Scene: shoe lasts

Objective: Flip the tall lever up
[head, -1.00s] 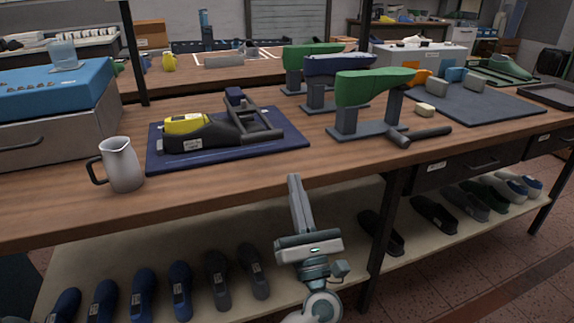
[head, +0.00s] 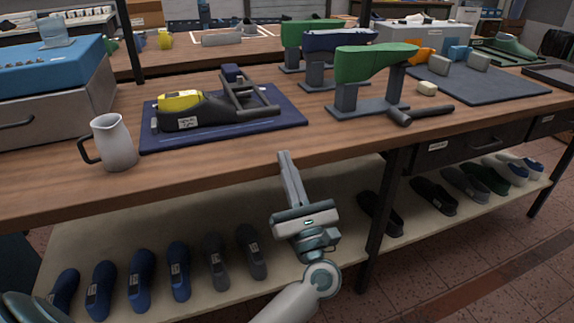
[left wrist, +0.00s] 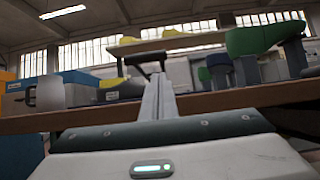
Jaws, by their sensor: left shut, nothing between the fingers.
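A clamp device with a black and yellow shoe last (head: 190,112) lies on a dark blue mat (head: 155,143) on the workbench. At its right end is a dark grey lever frame (head: 240,98) with a crossbar low at its near side; I cannot tell its exact angle. In the left wrist view a dark lever bar (left wrist: 148,58) shows above the bench edge, beyond the fingers. My left gripper (head: 284,156) is shut and empty, pointing up and forward at the bench's front edge, apart from the device. My right gripper is not in view.
A grey pitcher (head: 113,143) stands left of the mat. To the right, lasts on stands, with a green one (head: 375,62) nearest, and a dark hammer-like tool (head: 420,114) occupy the bench. Shoes line the shelf below (head: 330,200). Bench front between pitcher and stands is clear.

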